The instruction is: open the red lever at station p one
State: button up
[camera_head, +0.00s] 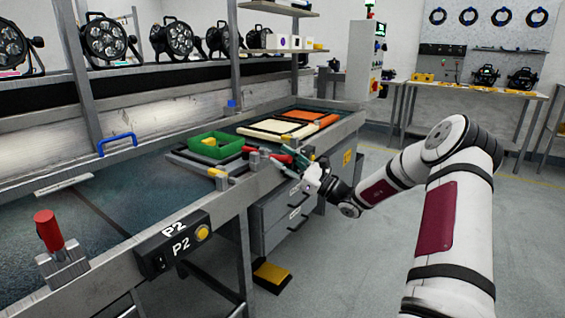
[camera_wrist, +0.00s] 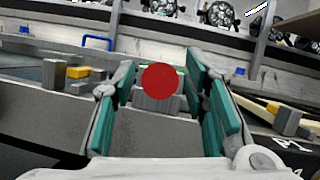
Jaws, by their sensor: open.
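The red lever (camera_head: 283,158) near my gripper lies low, pointing toward the bench's front edge, beside the green tray. In the wrist view its round red end (camera_wrist: 159,79) faces the camera, between my two teal fingers, with a grey block behind it. My gripper (camera_head: 303,163) is open at the bench's front edge, its fingers (camera_wrist: 168,100) on either side of the red end with gaps showing. I cannot tell how deep the lever sits between them. The station's own label is not readable.
A second red lever (camera_head: 49,230) stands upright at the station labelled P2 (camera_head: 180,243). A green tray (camera_head: 215,146) sits on the bench behind my gripper, with orange and cream panels (camera_head: 275,130) beyond. A blue handle (camera_head: 117,140) stands at left. Drawers (camera_head: 285,213) hang below the bench.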

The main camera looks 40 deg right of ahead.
jog(key=shift+w, duration=0.1)
jog(key=shift+a, duration=0.1)
grip_shut()
